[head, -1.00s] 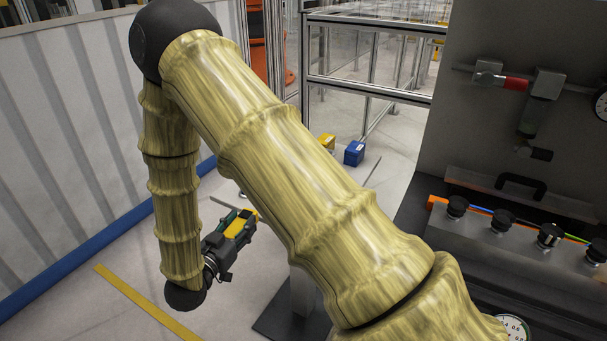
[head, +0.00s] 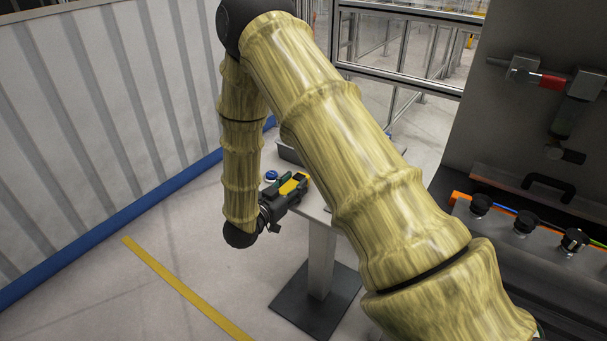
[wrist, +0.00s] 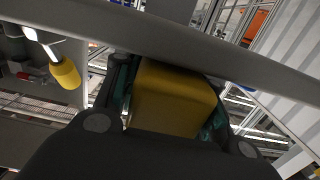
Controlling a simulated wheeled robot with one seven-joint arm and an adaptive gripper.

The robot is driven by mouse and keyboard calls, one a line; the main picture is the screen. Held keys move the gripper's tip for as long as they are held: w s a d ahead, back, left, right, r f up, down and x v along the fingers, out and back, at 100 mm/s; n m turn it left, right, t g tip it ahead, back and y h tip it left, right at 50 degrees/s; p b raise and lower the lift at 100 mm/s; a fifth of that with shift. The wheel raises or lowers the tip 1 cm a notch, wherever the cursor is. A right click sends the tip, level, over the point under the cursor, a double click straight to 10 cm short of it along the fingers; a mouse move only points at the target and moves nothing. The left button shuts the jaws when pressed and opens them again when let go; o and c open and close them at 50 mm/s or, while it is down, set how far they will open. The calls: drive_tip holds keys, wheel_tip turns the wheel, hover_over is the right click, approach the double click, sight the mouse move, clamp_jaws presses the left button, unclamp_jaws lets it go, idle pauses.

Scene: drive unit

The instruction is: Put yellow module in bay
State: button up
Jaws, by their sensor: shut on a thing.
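The yellow module (head: 291,185) is held between the fingers of my gripper (head: 286,186), low beside a small grey pedestal table (head: 316,207) in the head view. In the wrist view the yellow module (wrist: 172,98) fills the space between the dark fingers with green pads. My gripper is shut on it. My arm hides much of the table top, and I cannot tell whether the module touches it. I cannot make out the bay for certain; a dark grey tray-like edge (head: 287,152) shows behind my forearm on the table.
A blue round-topped object (head: 271,176) is near the gripper. A dark machine panel with black knobs (head: 524,220) stands at the right. A corrugated white wall (head: 100,120) with a blue base is at the left. Open floor with a yellow line (head: 185,290) lies in front.

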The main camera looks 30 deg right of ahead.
drive_tip(key=x, duration=0.2)
drive_tip(key=p+x, duration=0.1)
drive_tip(key=x, duration=0.2)
drive_tip(key=shift+w+d+r, duration=0.15)
drive_tip(key=shift+d+r, duration=0.1)
drive_tip(key=shift+d, duration=0.1)
drive_tip(key=shift+a+f+p, duration=0.15)
drive_tip(key=shift+p, duration=0.15)
drive_tip(key=shift+f, duration=0.1)
drive_tip(key=o, duration=1.1)
drive_tip(key=shift+o, duration=0.2)
